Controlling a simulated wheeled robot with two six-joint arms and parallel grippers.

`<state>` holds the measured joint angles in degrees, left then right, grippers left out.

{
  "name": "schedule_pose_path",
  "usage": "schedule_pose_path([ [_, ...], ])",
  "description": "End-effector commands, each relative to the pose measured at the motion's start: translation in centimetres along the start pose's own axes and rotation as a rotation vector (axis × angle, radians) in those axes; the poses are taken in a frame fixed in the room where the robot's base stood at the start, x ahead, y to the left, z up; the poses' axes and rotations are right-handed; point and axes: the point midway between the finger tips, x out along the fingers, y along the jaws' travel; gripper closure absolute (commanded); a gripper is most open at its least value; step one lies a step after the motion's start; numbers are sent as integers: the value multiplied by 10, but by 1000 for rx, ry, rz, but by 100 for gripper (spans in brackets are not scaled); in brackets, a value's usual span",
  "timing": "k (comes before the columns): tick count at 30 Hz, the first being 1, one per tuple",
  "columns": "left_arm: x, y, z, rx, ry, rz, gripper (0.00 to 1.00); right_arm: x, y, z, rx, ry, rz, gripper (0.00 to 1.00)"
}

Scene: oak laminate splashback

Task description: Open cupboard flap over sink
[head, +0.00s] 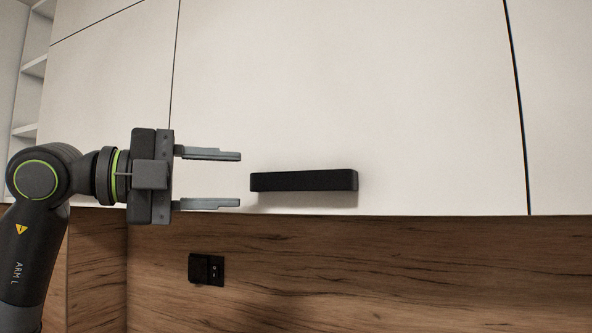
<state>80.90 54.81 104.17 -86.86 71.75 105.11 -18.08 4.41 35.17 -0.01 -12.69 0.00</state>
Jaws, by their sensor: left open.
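The cupboard flap (400,100) is a wide white panel in the middle of the head view. It sits flush with the panels beside it, so it looks closed. A black bar handle (304,181) is fixed low on it, near its bottom edge. My left gripper (240,179) is open and empty, just left of the handle. Its two fingers point right, one at a level above the handle and one below it. A small gap shows between the fingertips and the handle's left end. The sink is out of view. My right gripper is not in view.
Oak splashback (420,270) runs below the cupboards, with a black socket (207,269) on it. White panels adjoin the flap on both sides. Open shelves (35,67) stand at the far left. The area right of the handle is clear.

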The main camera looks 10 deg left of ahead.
Motion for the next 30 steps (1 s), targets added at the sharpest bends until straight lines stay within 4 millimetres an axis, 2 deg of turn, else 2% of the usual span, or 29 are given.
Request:
schedule_pose_path([
  [1, 9, -3, 0, -2, 5, 1, 56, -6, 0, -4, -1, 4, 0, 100],
  [9, 49, -3, -1, -1, 6, 0, 56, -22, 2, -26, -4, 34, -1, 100],
  [18, 90, -2, 0, -2, 4, 0, 56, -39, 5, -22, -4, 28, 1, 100],
  [24, 105, -1, 0, -1, 1, 0, 56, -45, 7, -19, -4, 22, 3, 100],
  [30, 108, 0, 0, -1, -1, 0, 56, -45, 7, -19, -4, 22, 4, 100],
])
